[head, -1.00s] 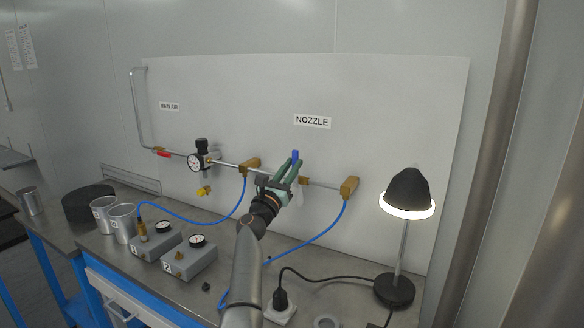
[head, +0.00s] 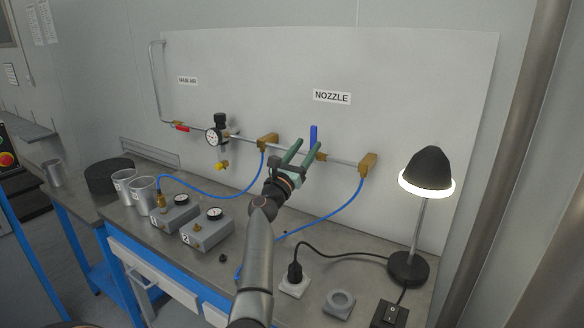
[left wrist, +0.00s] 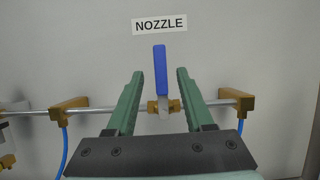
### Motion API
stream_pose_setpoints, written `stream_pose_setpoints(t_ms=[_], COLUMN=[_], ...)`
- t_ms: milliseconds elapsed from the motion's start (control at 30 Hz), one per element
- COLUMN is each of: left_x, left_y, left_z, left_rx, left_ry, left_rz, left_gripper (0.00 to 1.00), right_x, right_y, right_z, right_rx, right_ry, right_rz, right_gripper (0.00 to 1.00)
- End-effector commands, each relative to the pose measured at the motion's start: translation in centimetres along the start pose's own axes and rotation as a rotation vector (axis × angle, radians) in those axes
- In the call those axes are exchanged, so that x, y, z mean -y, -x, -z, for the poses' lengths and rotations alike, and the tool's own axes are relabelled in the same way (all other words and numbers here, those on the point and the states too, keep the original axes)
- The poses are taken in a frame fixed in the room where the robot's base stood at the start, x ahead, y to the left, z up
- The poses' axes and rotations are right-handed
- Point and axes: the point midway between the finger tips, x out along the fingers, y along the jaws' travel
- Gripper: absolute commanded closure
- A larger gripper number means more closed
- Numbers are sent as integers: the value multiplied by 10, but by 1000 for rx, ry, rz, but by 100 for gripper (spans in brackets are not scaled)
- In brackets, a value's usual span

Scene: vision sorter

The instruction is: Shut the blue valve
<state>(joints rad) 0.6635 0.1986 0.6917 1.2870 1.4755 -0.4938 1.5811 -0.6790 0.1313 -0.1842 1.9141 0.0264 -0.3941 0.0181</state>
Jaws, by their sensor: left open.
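The blue valve handle (head: 314,136) stands upright, crosswise to the horizontal pipe, under the NOZZLE sign. It also stands upright in the left wrist view (left wrist: 160,72), above its brass body (left wrist: 152,107). My left gripper (head: 307,147) is open and empty, just in front of and below the handle in the head view. In the left wrist view its green fingers (left wrist: 160,85) flank the handle on both sides, with clear gaps. The handle appears free of the fingers. My right gripper is not in view.
A red handle (head: 182,128) lies along the pipe at left, beside a black regulator with a gauge (head: 214,137). Blue hoses hang from brass blocks (head: 368,163). A lit lamp (head: 426,175) stands at right. Two grey gauge boxes (head: 207,231) and metal cups (head: 143,190) stand on the bench.

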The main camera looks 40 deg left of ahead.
Motion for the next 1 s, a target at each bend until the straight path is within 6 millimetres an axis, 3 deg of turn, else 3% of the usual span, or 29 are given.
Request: stream_pose_setpoints(t_ms=[300,500,1000], left_x=[0,0,0], left_y=[63,91,101], left_z=[2,1,0], left_rx=[-2,0,0], left_ry=[-1,1,2], left_rz=[-1,-1,-1], left_gripper=[48,48,48], right_x=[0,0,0], right_y=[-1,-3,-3], right_z=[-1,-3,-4], right_rx=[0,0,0], right_ry=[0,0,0], right_rz=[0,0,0], right_gripper=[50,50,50])
